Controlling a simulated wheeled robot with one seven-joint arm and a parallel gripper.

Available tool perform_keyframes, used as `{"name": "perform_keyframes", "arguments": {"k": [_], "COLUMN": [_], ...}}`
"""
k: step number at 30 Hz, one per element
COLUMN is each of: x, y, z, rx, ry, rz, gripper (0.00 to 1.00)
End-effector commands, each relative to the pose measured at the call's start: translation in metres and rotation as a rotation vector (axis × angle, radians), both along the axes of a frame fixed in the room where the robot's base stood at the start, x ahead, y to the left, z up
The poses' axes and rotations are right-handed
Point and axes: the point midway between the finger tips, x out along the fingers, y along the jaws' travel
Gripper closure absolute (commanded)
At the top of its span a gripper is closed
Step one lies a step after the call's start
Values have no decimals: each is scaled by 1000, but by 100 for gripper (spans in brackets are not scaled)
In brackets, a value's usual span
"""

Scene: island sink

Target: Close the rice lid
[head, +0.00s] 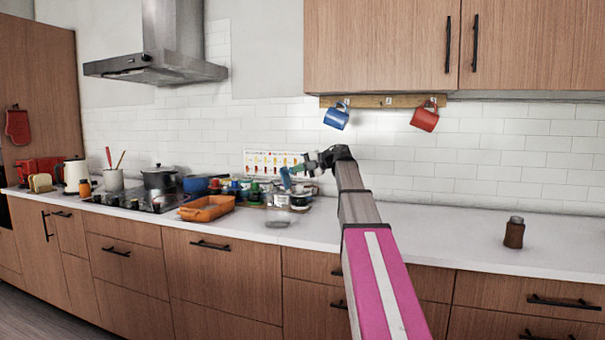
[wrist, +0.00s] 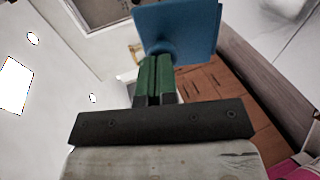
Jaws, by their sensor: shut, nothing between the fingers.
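A blue flat lid (wrist: 178,28) with rounded corners is at the top of the wrist view, close to the tips of my gripper (wrist: 154,72). I cannot tell whether they touch. In the head view a small blue piece (head: 286,178), probably the same lid, stands raised and tilted at the left end of my gripper (head: 299,170). Below it is a clear container (head: 279,208), probably the rice container; its contents are too small to make out. My gripper's green fingers are shut together and empty.
Several small jars (head: 238,188) and an orange tray (head: 207,208) crowd the counter left of the container. A pot (head: 159,178) is on the stove. The counter at right is clear except for a brown jar (head: 514,233). Mugs (head: 336,117) hang above.

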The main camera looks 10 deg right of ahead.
Motion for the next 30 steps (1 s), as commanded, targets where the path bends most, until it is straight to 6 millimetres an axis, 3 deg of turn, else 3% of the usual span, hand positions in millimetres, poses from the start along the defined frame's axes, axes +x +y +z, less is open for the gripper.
{"name": "perform_keyframes", "arguments": {"k": [5,17,24,30], "x": [5,13,19,24], "y": [9,29,41,52], "z": [6,9,10,7], "rx": [-106,-96,-220,-216], "ry": [45,43,100,98], "rz": [1,0,0,1], "gripper": [100,100,100,100]}}
